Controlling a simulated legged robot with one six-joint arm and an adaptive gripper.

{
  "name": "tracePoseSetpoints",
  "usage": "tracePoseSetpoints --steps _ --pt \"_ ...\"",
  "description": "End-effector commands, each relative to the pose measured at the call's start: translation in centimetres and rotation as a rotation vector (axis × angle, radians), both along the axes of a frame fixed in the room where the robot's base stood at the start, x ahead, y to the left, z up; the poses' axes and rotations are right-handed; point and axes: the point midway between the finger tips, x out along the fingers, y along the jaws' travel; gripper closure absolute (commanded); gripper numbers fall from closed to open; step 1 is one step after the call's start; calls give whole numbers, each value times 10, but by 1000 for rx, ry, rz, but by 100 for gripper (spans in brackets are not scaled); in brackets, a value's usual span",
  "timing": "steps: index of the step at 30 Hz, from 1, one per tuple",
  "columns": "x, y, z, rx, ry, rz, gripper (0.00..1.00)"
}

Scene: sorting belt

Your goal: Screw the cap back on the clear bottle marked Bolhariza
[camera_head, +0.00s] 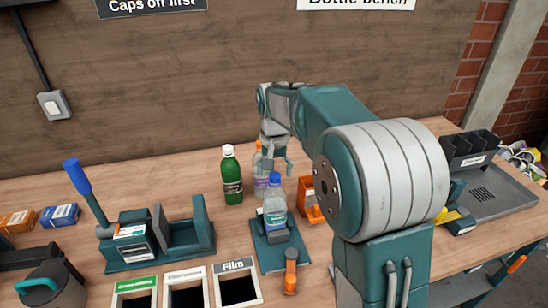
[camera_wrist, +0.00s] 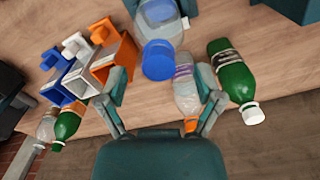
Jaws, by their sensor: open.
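A clear bottle with a blue cap (camera_head: 275,209) stands upright in a teal holder (camera_head: 270,258) with an orange handle. Its blue cap (camera_wrist: 159,60) faces the wrist camera; I cannot tell how tightly it sits. A second clear bottle, orange-capped (camera_head: 260,177), stands just behind it and shows in the wrist view (camera_wrist: 187,92). A green bottle with a white cap (camera_head: 232,179) stands to the left. No bottle's name is readable. My gripper (camera_head: 277,158) is open and empty above and behind the bottles. In the wrist view its fingers (camera_wrist: 164,98) spread around the orange-capped bottle's image.
Blue, white and orange holders (camera_wrist: 112,60) stand in a row beside the bottles. A teal fixture with a blue-handled lever (camera_head: 80,178) is at the left. Labelled bins, one reading Film (camera_head: 236,266), line the front. A grey tray (camera_head: 497,192) lies right. The back left is clear.

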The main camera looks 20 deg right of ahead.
Motion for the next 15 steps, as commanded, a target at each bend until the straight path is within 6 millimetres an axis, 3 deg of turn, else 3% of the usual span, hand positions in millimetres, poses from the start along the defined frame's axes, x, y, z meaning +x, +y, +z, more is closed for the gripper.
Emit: tracePoseSetpoints --steps 11,13,15 --pt "0 0 -9 0 0 0 15" --pt "0 0 -9 0 0 0 38" --pt "0 0 -9 0 0 0 69"
